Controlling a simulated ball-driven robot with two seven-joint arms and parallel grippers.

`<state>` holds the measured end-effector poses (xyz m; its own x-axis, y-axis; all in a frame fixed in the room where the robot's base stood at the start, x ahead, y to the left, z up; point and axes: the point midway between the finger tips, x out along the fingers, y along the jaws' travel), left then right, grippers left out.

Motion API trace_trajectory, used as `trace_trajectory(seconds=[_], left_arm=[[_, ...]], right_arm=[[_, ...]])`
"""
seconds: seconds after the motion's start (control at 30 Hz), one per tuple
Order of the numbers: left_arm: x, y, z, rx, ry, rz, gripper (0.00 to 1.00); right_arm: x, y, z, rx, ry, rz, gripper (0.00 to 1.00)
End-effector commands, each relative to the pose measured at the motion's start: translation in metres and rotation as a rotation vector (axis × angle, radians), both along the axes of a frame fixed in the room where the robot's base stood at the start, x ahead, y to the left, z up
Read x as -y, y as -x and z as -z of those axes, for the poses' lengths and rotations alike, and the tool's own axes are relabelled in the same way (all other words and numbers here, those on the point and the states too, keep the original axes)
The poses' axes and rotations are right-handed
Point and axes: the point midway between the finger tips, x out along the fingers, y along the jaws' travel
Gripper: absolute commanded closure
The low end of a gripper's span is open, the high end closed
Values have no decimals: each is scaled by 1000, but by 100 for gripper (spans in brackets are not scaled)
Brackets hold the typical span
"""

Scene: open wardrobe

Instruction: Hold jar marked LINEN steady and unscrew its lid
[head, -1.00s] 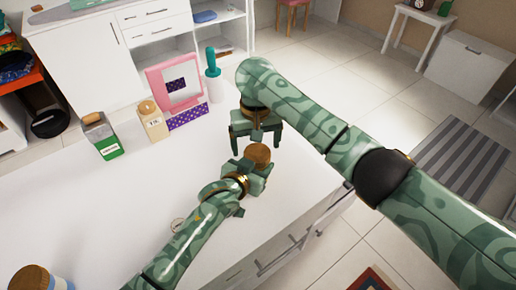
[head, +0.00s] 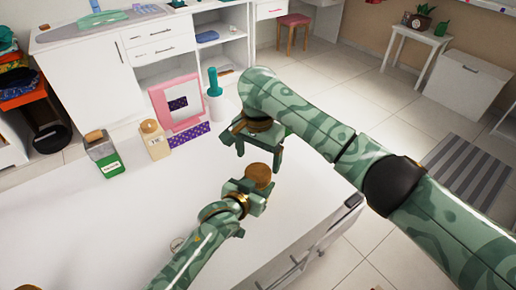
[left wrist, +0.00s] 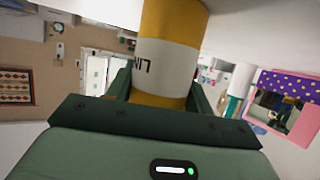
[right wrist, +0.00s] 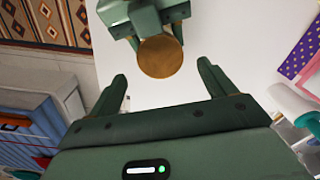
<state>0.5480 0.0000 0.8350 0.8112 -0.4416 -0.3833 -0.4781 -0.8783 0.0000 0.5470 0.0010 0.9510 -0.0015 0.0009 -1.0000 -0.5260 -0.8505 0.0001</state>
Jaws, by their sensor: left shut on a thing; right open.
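The jar marked LINEN shows in the left wrist view as a yellow jar with a white label (left wrist: 165,58); only part of the lettering is readable. Its round brown lid (head: 258,176) is on top in the head view, and shows in the right wrist view (right wrist: 160,57). My left gripper (head: 256,194) is shut on the jar, which hides most of its body in the head view. My right gripper (head: 259,160) is open and empty, just beyond the lid in the head view. In the right wrist view the lid lies ahead of the parted fingers (right wrist: 163,85), apart from them.
On the white counter (head: 120,220) stand a green-labelled container (head: 108,160), a cork-lidded jar (head: 155,143), a pink-framed mirror (head: 180,104) and a teal-handled brush in a white holder (head: 214,95). A purple dotted box (head: 190,136) is by the mirror.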

Motion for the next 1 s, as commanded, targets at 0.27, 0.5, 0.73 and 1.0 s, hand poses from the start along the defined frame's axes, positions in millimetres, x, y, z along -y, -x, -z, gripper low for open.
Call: trace_trajectory(seconds=[0.27,0.5,0.73,1.0], left_arm=[[0,0,0,-1,0,0,100],[0,0,0,-1,0,0,100],[0,0,0,0,0,0,100],[0,0,0,0,0,0,100]], right_arm=[[0,0,45,-2,1,0,17],[0,0,57,1,1,-4,17],[0,0,57,1,1,-4,34],[0,0,57,1,1,-8,62]])
